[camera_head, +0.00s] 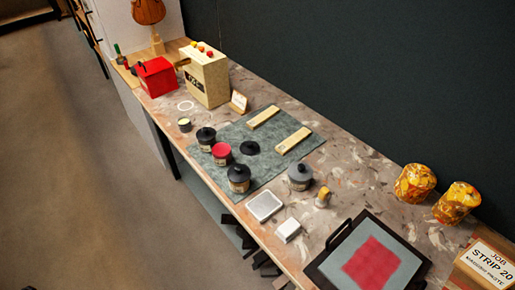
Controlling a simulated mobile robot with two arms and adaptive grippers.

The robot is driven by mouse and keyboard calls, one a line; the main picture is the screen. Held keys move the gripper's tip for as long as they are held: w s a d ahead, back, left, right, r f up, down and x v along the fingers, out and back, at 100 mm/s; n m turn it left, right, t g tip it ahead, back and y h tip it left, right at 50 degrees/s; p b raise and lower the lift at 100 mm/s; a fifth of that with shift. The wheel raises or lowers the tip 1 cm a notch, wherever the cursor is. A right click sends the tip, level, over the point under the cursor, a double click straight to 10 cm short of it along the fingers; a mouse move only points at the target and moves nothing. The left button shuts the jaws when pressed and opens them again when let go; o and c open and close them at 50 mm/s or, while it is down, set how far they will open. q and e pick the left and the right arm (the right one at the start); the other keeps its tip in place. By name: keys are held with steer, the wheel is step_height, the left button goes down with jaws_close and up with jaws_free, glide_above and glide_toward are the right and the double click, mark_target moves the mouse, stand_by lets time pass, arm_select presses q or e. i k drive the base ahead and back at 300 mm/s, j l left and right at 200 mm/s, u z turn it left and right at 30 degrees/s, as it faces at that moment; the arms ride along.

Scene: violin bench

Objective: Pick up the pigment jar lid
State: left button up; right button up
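A loose black jar lid (250,148) with a small knob lies on the grey-green mat (262,174) on the bench. Left of it stands a jar with a bright red top (221,153), which looks like an open jar of red pigment. Two jars with black lids stand on either side of that jar: one farther back (206,138) and one nearer the front (239,179).
Two pale wooden blocks (293,141) lie on the mat behind the lid. A grey lidded jar (300,177) and a white-grey tray (264,206) stand to the right. Space directly around the lid is clear.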

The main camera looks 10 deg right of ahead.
mark_target(248, 147)
steer(key=i+j+z, duration=0.1)
steer(key=z, duration=0.35)
steer(key=i+j+z, duration=0.1)
steer(key=j+z, duration=0.15)
steer(key=z, duration=0.15)
steer(key=j+z, duration=0.2)
steer(key=z, duration=0.25)
steer(key=i+j+z, duration=0.1)
steer(key=j+z, duration=0.15)
steer(key=z, duration=0.15)
steer(key=j+z, duration=0.15)
steer(key=j, duration=0.35)
steer(key=j+z, duration=0.15)
steer(key=j, duration=0.35)
steer(key=k+j+z, duration=0.1)
steer(key=j, duration=0.4)
steer(key=k+j+z, duration=0.15)
steer(key=j, duration=0.35)
steer(key=j+z, duration=0.15)
steer(key=j, duration=0.3)
steer(key=k+j+z, duration=0.15)
steer(key=j, duration=0.3)
steer(key=k+j, duration=0.15)
steer(key=j, duration=0.25)
steer(key=k+j, duration=0.1)
steer(key=j, duration=0.3)
steer(key=k+j, duration=0.15)
steer(key=j, duration=0.25)
